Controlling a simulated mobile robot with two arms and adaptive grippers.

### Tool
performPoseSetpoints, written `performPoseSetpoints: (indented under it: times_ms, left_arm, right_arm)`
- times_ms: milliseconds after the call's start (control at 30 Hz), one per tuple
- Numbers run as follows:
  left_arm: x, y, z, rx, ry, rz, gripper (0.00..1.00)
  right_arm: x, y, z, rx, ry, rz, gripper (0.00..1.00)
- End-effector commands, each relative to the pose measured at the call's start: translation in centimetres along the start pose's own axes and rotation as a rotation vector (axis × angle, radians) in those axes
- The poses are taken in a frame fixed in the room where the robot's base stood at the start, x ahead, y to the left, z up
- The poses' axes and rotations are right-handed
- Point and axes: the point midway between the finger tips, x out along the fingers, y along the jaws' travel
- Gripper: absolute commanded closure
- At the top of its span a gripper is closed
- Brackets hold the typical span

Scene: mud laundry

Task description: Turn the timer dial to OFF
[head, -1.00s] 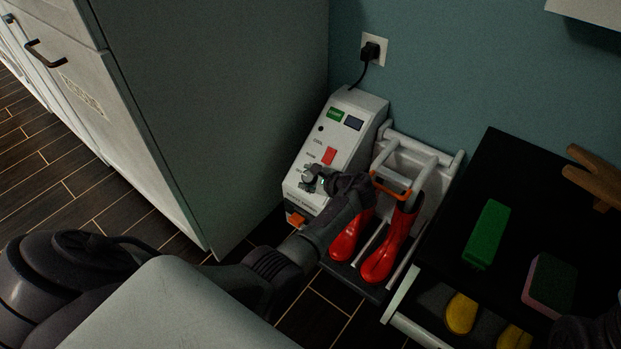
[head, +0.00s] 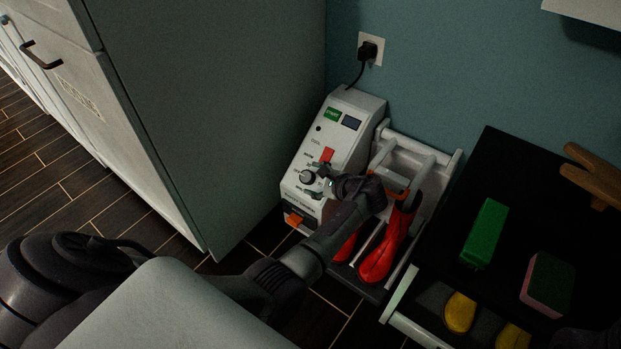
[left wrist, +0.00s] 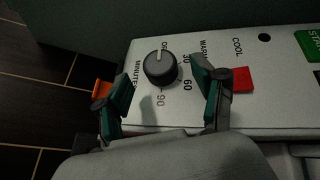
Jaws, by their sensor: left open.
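The timer dial (head: 307,177) is a round black knob on the sloped front of a white control box (head: 336,130). In the left wrist view the dial (left wrist: 160,68) shows a white mark pointing up toward a short label, partly hard to read, with 30, 60 and 90 around the knob. My left gripper (head: 318,187) is just right of and below the dial in the head view. In the left wrist view its open fingers (left wrist: 164,84) stand on either side of the dial, apart from it, with nothing between them gripped. My right gripper is not recognisable.
A red switch (left wrist: 242,79) sits close to one finger. A boot rack (head: 447,175) with red boots (head: 388,250) stands right of the box. A tall cabinet (head: 215,110) is on the left. A black-topped bench (head: 450,215) holds a green block (head: 484,232) and a sponge (head: 547,283).

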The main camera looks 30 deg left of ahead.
Motion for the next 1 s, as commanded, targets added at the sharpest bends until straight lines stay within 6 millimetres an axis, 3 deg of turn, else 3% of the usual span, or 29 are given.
performPoseSetpoints:
  times_ms: [200, 400, 733, 833, 1000]
  left_arm:
    - [-4.8, -0.1, -0.2, -0.001, 0.005, -0.001, 0.31]
    - [-7.5, -0.2, -0.3, 0.0, 0.004, -0.001, 0.31]
    - [-8.1, -0.2, -0.2, 0.001, 0.003, -0.002, 0.31]
    - [-8.1, -0.2, -0.2, 0.001, 0.003, -0.001, 0.31]
    - [-8.1, -0.2, -0.2, 0.0, 0.003, -0.001, 0.31]
  right_arm:
    - [-0.1, 0.0, 0.1, 0.0, -0.002, 0.001, 0.6]
    - [-0.1, 0.0, 0.1, 0.0, -0.003, 0.001, 0.6]
    - [-0.1, 0.0, 0.1, 0.0, -0.003, 0.001, 0.6]
    - [-0.8, 0.6, 2.6, 0.003, -0.035, 0.008, 0.6]
    - [-0.7, 0.6, 2.3, 0.002, -0.028, 0.008, 0.6]
